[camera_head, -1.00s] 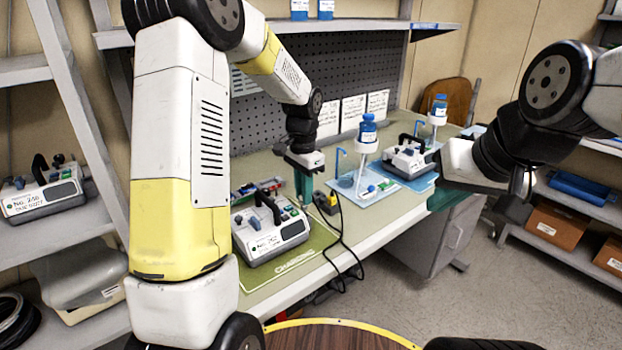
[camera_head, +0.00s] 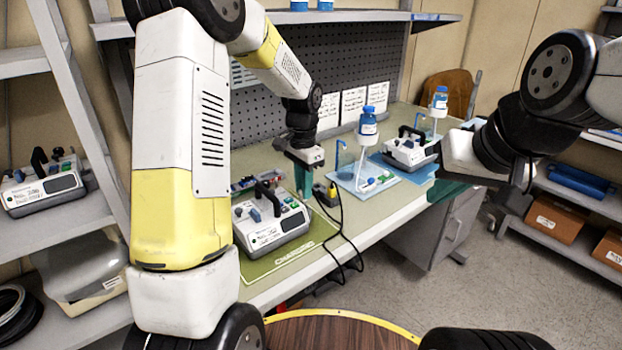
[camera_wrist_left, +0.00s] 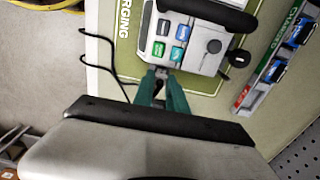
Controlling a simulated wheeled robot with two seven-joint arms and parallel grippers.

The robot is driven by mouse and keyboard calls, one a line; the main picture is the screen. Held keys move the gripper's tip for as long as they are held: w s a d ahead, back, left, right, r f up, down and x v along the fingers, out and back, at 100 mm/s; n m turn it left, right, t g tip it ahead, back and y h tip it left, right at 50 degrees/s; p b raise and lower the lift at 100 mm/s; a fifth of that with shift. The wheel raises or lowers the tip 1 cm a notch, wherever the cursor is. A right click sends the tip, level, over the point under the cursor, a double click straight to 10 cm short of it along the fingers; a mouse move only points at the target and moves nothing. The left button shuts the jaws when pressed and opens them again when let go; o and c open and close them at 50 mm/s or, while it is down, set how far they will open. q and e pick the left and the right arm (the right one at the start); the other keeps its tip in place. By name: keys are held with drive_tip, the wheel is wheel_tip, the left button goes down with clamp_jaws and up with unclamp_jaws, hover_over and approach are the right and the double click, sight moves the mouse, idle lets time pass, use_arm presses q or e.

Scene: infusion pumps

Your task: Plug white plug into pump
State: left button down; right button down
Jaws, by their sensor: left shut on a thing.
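The white pump (camera_head: 270,222) stands on the green charging mat (camera_head: 290,262) at the near end of the bench. In the left wrist view the pump (camera_wrist_left: 190,35) shows its coloured buttons and round knob. My left gripper (camera_head: 304,192) points down at the pump's right rear side. Its teal fingers (camera_wrist_left: 161,85) are shut on a small pale plug (camera_wrist_left: 158,73) close against the pump's edge. I cannot tell whether the plug is in a socket. A black cable (camera_wrist_left: 108,68) runs beside it.
A yellow and black block (camera_head: 327,194) with black cables sits beside the left gripper. A second pump (camera_head: 410,150) and a bottle stand (camera_head: 368,128) are farther along the bench. A third pump (camera_head: 42,184) is on the left shelf. A pegboard (camera_head: 262,95) backs the bench.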

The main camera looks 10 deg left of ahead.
use_arm(q)
drive_tip(key=shift+f, duration=1.15)
idle(1.3)
drive_tip(key=c, duration=1.3)
unclamp_jaws()
drive_tip(key=shift+o, duration=0.7)
drive_tip(key=o, duration=0.3)
drive_tip(key=shift+r, duration=3.55)
